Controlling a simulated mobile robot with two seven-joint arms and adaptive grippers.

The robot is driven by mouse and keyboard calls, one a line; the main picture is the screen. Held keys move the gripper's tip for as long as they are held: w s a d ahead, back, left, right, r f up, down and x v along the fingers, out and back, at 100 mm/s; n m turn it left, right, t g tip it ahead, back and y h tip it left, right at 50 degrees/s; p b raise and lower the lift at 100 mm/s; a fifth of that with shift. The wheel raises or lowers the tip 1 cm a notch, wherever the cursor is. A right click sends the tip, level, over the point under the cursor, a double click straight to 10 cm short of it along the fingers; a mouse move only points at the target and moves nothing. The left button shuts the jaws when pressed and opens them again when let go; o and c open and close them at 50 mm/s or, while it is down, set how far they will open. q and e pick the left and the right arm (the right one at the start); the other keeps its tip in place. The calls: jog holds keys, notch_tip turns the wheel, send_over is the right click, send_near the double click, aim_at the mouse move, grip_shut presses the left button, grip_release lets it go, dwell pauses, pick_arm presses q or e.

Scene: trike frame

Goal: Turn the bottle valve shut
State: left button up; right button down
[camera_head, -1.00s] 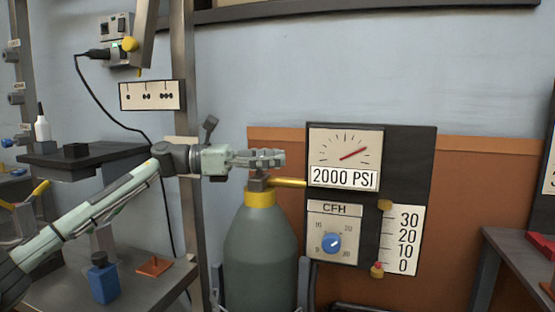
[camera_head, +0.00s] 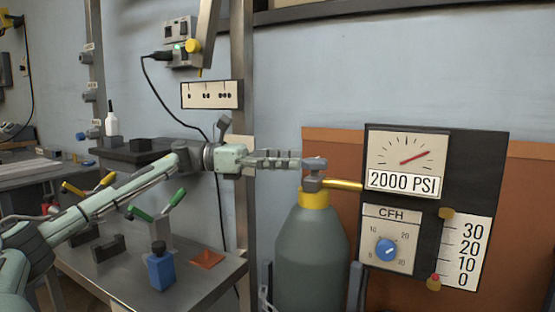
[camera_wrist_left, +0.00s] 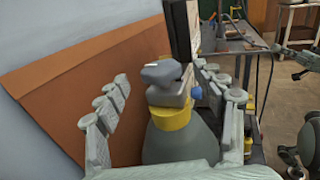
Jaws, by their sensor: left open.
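The grey-green gas bottle (camera_head: 311,255) stands upright with a yellow collar (camera_head: 314,199). Its grey valve (camera_head: 314,165) sits on top, with a yellow pipe (camera_head: 345,185) running right to the gauge board. My left gripper (camera_head: 298,163) reaches in from the left, its fingertips at the valve. In the left wrist view the valve knob (camera_wrist_left: 161,73) lies between the spread fingers, near their tips, and the jaws are open. The gaps beside the knob are visible there. A second arm's gripper parts show at the right edge of the wrist view, but its jaws are unclear.
The gauge board (camera_head: 492,160) carries a dial reading 2000 PSI, a blue CFH knob (camera_head: 387,250) and a flow scale. A metal bench (camera_head: 205,285) with a blue block (camera_head: 161,271) and clamps stands left of the bottle. A steel post (camera_head: 242,60) rises behind my left wrist.

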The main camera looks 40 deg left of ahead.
pick_arm(q)
jog(key=shift+v, duration=1.4)
